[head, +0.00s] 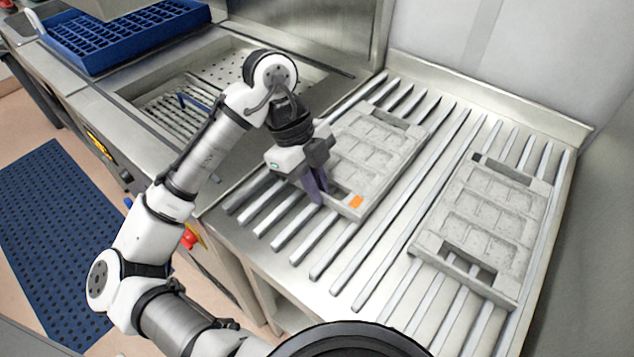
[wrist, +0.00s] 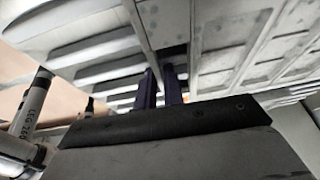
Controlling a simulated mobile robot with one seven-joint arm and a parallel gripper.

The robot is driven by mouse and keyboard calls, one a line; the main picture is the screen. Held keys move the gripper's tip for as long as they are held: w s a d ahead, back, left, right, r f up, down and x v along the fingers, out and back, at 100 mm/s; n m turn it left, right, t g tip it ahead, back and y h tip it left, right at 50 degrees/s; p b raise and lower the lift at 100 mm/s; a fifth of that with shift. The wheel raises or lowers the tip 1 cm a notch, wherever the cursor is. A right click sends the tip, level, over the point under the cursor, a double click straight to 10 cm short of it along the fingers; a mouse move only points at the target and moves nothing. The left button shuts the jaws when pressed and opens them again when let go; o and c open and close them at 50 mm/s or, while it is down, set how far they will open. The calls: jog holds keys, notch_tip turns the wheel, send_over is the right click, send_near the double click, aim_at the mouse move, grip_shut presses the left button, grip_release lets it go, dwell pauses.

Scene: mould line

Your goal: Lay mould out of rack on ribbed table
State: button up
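A grey mould (head: 372,152) with several shallow recesses and an orange patch on its near end lies flat, as far as I can tell, on the ribbed table (head: 295,262). My gripper (head: 315,190) points down at the mould's left edge, near the orange-marked corner. In the wrist view, the two purple fingertips (wrist: 160,75) are at the mould's side wall (wrist: 142,35), seemingly one on each side of it. A narrow gap shows between them. Whether they press on the wall is unclear. I cannot identify a rack in either view.
A second grey mould (head: 487,222) lies on the ribs to the right, with bare ribs between the two. A sink (head: 215,75) with a grate is left of the table. A blue crate (head: 125,40) stands at the back left. Walls bound the table's back and right.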

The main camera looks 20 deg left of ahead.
jog(key=p+v, duration=1)
jog(key=v, duration=0.2)
jog(key=shift+r, duration=0.1)
dwell(1.4)
